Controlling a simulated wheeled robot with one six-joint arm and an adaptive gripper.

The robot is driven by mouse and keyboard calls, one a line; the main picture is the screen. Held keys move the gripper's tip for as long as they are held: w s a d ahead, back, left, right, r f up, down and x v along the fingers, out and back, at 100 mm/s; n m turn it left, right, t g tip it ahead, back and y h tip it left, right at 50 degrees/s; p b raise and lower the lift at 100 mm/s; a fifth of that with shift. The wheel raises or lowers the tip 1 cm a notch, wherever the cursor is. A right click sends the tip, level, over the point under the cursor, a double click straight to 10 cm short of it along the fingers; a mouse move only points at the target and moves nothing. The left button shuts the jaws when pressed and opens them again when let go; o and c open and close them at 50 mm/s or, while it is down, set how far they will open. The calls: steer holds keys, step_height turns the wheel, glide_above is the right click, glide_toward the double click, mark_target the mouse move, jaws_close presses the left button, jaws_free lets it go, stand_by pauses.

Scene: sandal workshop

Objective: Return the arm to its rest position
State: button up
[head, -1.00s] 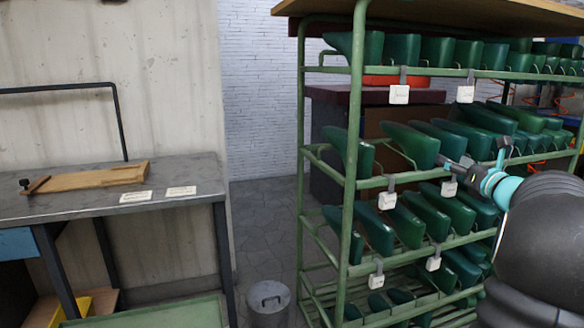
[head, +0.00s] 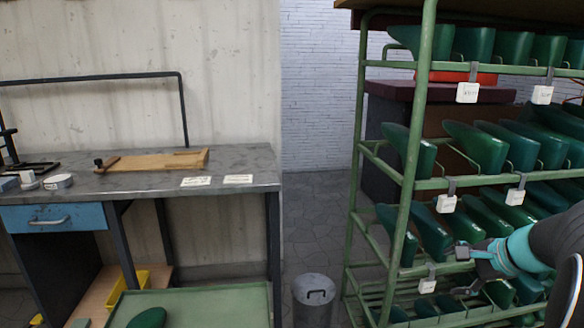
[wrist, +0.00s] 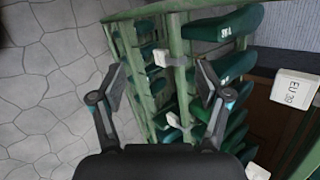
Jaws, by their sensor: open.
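My gripper (head: 464,271) is at the right of the head view, in front of the lower tiers of the green rack (head: 410,160). In the wrist view my gripper (wrist: 163,90) has its two fingers wide apart with nothing between them. The rack and its green shoe lasts (wrist: 222,25) show beyond the fingers, with floor at the left. I cannot tell how far the fingertips are from the rack. Part of my arm is cut off by the right edge of the head view.
A grey workbench (head: 240,160) with a wooden board (head: 155,160) and white cards (head: 196,181) stands at left. A green tray surface (head: 200,305) holds one green last (head: 147,318). A lidded metal bin (head: 314,300) stands between bench and rack. Floor (head: 320,215) is clear behind it.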

steer(key=s+a+n+g+h, duration=0.1)
steer(key=s+a+n, duration=0.8)
steer(key=a, duration=0.2)
steer(key=s+a+r+n+g+h+p, duration=0.1)
steer(key=s+a+n+h, duration=0.1)
steer(key=s+a+n, duration=0.7)
steer(key=s+a, duration=0.1)
steer(key=a, duration=0.2)
steer(key=shift+a+r+p, duration=0.15)
steer(key=shift+p, duration=0.15)
